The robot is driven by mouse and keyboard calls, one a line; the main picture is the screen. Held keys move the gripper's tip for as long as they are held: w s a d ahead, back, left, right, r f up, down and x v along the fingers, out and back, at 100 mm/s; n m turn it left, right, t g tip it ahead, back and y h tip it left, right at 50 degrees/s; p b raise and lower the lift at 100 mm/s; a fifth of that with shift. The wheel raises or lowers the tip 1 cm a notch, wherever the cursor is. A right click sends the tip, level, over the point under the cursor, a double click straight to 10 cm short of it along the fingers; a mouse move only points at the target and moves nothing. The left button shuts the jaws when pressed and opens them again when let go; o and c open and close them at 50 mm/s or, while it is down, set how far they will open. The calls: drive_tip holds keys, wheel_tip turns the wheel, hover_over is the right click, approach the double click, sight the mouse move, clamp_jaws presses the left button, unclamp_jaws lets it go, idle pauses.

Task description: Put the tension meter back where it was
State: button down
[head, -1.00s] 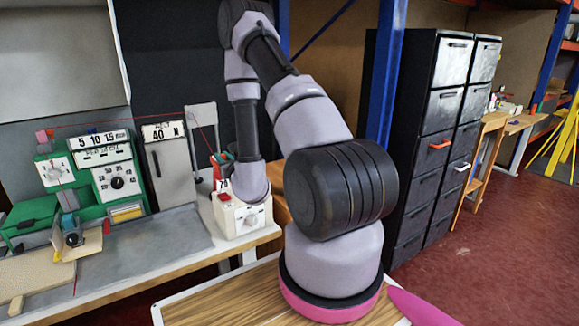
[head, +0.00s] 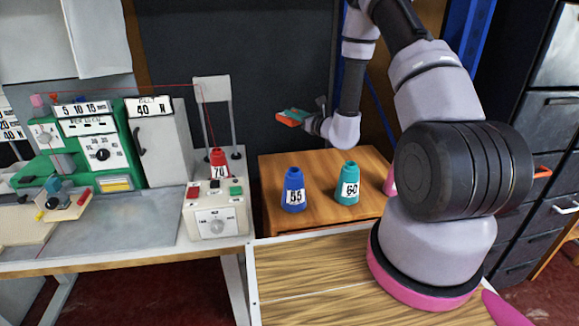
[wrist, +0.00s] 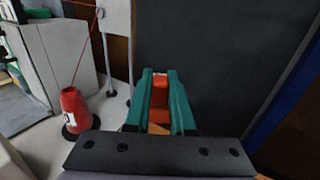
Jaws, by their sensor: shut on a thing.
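My gripper (head: 290,118) has teal fingers and is up in the air above the back of the wooden side table (head: 325,220), before the dark panel. In the wrist view my gripper (wrist: 160,78) is shut on an orange-red thing (wrist: 160,92), which I take to be the tension meter. Only part of it shows between the fingers, and its face is hidden. Nothing touches it from below.
A blue cone marked 55 (head: 294,190) and a teal cone marked 60 (head: 347,185) stand on the side table. A red cone (head: 218,163) stands behind the cream control box (head: 216,210). The green machine (head: 97,145) is at left. The side table's front is clear.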

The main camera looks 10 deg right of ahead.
sight(282, 115)
drive_tip(key=w+a+n+g+y, duration=0.1)
drive_tip(key=n+g+y, duration=0.1)
drive_tip(key=w+a+f+n+g+y, duration=0.1)
drive_tip(key=n+g+y, duration=0.1)
drive_tip(key=g, duration=0.1)
drive_tip(key=w+a+n+g+y, duration=0.1)
drive_tip(key=n+g+y, duration=0.1)
drive_tip(key=y, duration=0.1)
drive_tip(key=shift+w+a+f+n+g, duration=0.25)
drive_tip(key=shift+a+n+g, duration=0.05)
drive_tip(key=shift+n, duration=0.1)
drive_tip(key=d+f+n+g, duration=0.1)
drive_tip(key=f+g, duration=0.1)
drive_tip(key=f, duration=0.4)
drive_tip(key=d+f+n+g+y, duration=0.1)
drive_tip(key=f+n+g, duration=0.1)
drive_tip(key=f, duration=0.3)
drive_tip(key=d+f+n+g+y, duration=0.1)
drive_tip(key=f+n+g, duration=0.1)
drive_tip(key=f+g, duration=0.2)
drive_tip(key=shift+d+f, duration=0.2)
drive_tip(key=shift+f, duration=0.45)
drive_tip(key=shift+d+f, duration=0.15)
drive_tip(key=shift+f, duration=0.5)
drive_tip(key=shift+s+f, duration=0.2)
drive_tip(key=shift+f, duration=0.15)
